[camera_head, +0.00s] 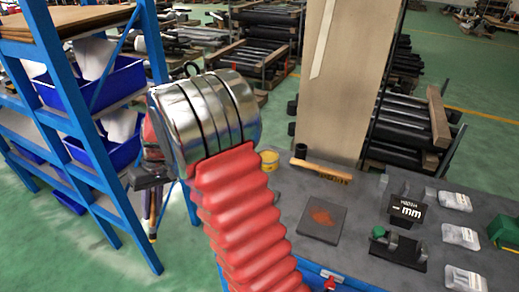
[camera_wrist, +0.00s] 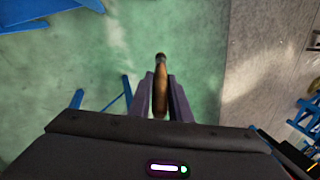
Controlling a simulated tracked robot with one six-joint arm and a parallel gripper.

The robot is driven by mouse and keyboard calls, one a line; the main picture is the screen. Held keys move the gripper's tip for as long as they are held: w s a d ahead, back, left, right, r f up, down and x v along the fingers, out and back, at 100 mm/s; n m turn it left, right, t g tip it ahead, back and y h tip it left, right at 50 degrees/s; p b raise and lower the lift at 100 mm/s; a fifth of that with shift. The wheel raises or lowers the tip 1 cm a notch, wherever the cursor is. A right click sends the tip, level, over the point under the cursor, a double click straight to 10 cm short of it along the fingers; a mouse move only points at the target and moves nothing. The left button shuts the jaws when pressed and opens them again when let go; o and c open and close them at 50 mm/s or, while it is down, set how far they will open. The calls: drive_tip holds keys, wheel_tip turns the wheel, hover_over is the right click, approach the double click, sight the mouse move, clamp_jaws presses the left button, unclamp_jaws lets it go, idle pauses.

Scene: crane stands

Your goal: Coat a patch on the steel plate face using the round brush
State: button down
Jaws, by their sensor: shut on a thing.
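My gripper (camera_wrist: 161,88) is shut on the round brush (camera_wrist: 160,68), whose brown handle lies between the two dark fingers in the wrist view. In the head view the brush (camera_head: 153,226) hangs tip down beside the blue rack, left of the table and apart from it. My silver and red arm hides much of the gripper there. The steel plate (camera_head: 313,233) is a dark square lying flat on the grey table, with a rust-brown patch (camera_head: 322,215) in its middle. A small yellow tin (camera_head: 269,161) stands at the table's back left.
A wooden-handled brush (camera_head: 321,171) lies behind the plate. A black "mm" block (camera_head: 407,208), a dark device (camera_head: 397,248) and several clear bags (camera_head: 461,237) occupy the table's right. A tall beige column (camera_head: 340,90) rises behind. A blue rack (camera_head: 95,150) stands close at left.

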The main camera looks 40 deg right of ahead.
drive_tip(key=shift+s+r, duration=0.1)
drive_tip(key=s+d+r+h, duration=0.1)
drive_tip(key=s+d+r, duration=0.3)
drive_tip(key=d+r, duration=0.25)
drive_tip(key=s+d+r+h, duration=0.1)
drive_tip(key=s+d+r, duration=0.45)
drive_tip(key=d, duration=0.25)
drive_tip(key=s+d+r, duration=0.4)
drive_tip(key=s+r, duration=0.1)
drive_tip(key=s, duration=0.1)
drive_tip(key=s+d+r+t+h, duration=0.1)
drive_tip(key=s+d+r, duration=0.3)
drive_tip(key=s, duration=0.3)
drive_tip(key=shift+s+d+r+n+h, duration=0.3)
drive_tip(key=shift+r+n, duration=0.1)
drive_tip(key=shift+r, duration=0.45)
drive_tip(key=shift+w+f, duration=0.1)
drive_tip(key=shift+f, duration=0.05)
drive_tip(key=shift+f, duration=2.4)
